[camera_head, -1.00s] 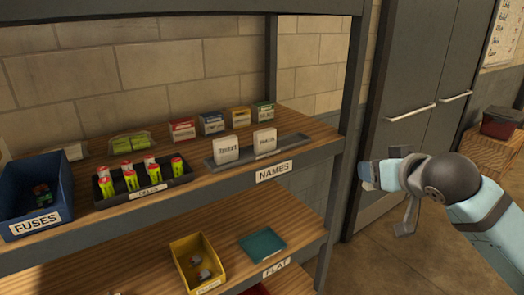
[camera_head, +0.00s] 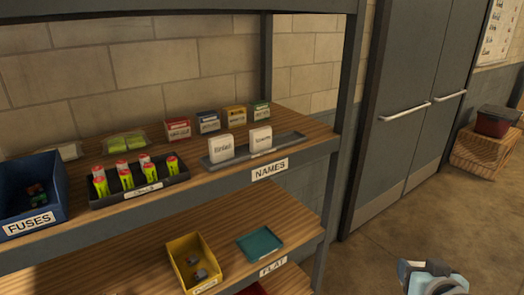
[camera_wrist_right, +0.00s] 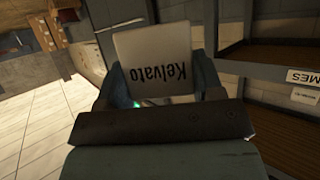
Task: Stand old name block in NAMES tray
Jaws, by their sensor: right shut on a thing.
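My right gripper (camera_head: 432,278) shows only in part at the lower right edge of the head view, away from the shelf. In the right wrist view my right gripper (camera_wrist_right: 158,82) is shut on a white name block (camera_wrist_right: 156,50). Its printed name, Kelvato, appears upside down there. The grey NAMES tray (camera_head: 292,141) lies on the upper shelf, behind the NAMES label. Two white name blocks, a left one (camera_head: 221,150) and a right one (camera_head: 260,139), stand upright in it. My left gripper is not in view.
Left of the NAMES tray stand a dark tray (camera_head: 175,180) of yellow-green cells and the blue FUSES bin (camera_head: 40,210). Several small coloured boxes (camera_head: 209,122) stand behind. The lower shelf holds a yellow bin (camera_head: 190,264) and a teal tray (camera_head: 262,244). A shelf post (camera_head: 342,130) rises at the right.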

